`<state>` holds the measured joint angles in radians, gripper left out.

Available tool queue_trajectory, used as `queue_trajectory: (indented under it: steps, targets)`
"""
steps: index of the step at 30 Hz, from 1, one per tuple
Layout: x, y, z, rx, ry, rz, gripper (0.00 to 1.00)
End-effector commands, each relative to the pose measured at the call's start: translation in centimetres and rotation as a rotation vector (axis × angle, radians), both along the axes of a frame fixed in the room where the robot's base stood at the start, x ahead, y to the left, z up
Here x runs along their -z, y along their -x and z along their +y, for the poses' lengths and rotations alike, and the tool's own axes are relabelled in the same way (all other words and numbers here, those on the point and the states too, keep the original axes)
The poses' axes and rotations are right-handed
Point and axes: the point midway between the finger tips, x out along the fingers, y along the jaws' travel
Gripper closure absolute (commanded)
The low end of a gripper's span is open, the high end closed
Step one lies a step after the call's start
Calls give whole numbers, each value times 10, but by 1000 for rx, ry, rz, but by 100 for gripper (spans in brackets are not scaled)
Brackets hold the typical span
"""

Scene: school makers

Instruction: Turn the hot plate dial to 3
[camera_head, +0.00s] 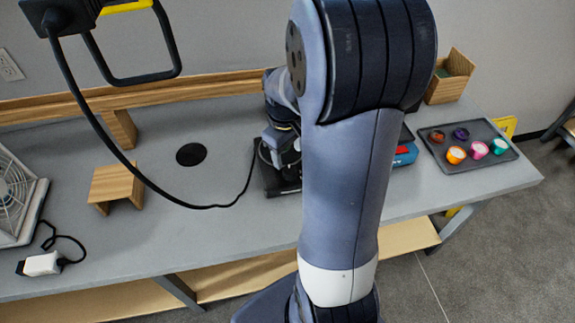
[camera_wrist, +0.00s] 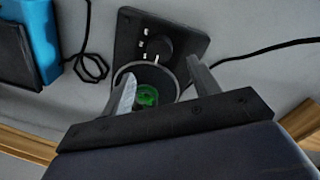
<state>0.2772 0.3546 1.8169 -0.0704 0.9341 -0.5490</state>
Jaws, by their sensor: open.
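The black hot plate (camera_wrist: 190,46) lies on the bench in the wrist view. Its round black dial (camera_wrist: 158,46) has small white marks beside it; I cannot read the setting. A round, grey-rimmed vessel or plate with something green (camera_wrist: 147,96) inside is nearer to me, partly hidden by my fingers. My gripper (camera_wrist: 162,86) is open, its two fingers apart on either side of this round thing, with the dial beyond the fingertips. I see no contact with the dial. In the head view, the hot plate (camera_head: 271,184) is mostly hidden behind my arm.
A black cord (camera_head: 165,190) crosses the bench to the hot plate. A wooden stand (camera_head: 115,184) and a white fan (camera_head: 14,190) are at left. A blue box (camera_head: 404,156) is right of my arm, then a dark tray (camera_head: 466,164) with several colourful round items.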

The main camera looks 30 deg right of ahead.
Motion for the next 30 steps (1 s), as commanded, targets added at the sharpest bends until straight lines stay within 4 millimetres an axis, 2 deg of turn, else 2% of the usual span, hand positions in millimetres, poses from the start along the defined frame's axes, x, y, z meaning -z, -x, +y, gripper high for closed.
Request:
queue_trajectory:
  steps: [1,6,12,23,30]
  targets:
    - [12,1,-1,1,-2,6,42]
    - [42,0,-3,2,-3,5,42]
    - [61,-1,-4,3,-2,1,42]
    - [66,-1,-4,4,-1,0,42]
    - [66,-1,-4,4,-1,0,61]
